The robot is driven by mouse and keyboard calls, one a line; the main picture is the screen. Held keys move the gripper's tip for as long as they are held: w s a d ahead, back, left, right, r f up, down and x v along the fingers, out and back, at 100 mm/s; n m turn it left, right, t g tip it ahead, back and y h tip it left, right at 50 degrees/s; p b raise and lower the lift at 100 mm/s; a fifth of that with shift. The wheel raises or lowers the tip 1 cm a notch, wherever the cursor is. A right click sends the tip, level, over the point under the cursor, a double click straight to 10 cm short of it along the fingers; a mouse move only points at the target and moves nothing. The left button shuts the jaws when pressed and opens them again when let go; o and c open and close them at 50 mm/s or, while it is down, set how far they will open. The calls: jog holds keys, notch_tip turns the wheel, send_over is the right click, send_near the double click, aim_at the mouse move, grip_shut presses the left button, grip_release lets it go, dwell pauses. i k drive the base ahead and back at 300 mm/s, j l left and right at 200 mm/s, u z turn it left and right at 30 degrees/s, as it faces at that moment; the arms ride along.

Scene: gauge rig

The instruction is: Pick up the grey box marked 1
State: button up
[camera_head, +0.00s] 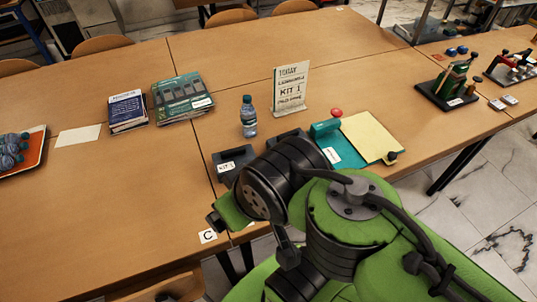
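A dark grey box (236,157) with a small white label stands near the front edge of the table, just left of my arm. Its label is too small to read surely. A second dark grey box (286,137) stands to its right, mostly hidden behind my arm, and its label does not show. My green and black arm reaches in from the lower right. Its end, with my gripper (216,220), is in front of and below the first box in the picture, apart from it. I cannot make out the fingers or anything held.
A teal and cream rig (370,138) is right of the boxes. Books (182,98) lie left. A "C" tag (208,236) marks the front edge. The table's left middle is clear.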

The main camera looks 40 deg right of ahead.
aim_at(224, 161)
jog(key=z, duration=0.7)
jog(key=l+u, duration=0.95)
jog(key=k+l+u, duration=0.2)
jog(key=l+u, duration=0.15)
jog(key=u, duration=0.15)
jog(key=k+l+u, duration=0.2)
jog(key=l+u, duration=0.25)
jog(key=k+l+u, duration=0.2)
jog(key=u, duration=0.3)
jog(key=i, duration=0.45)
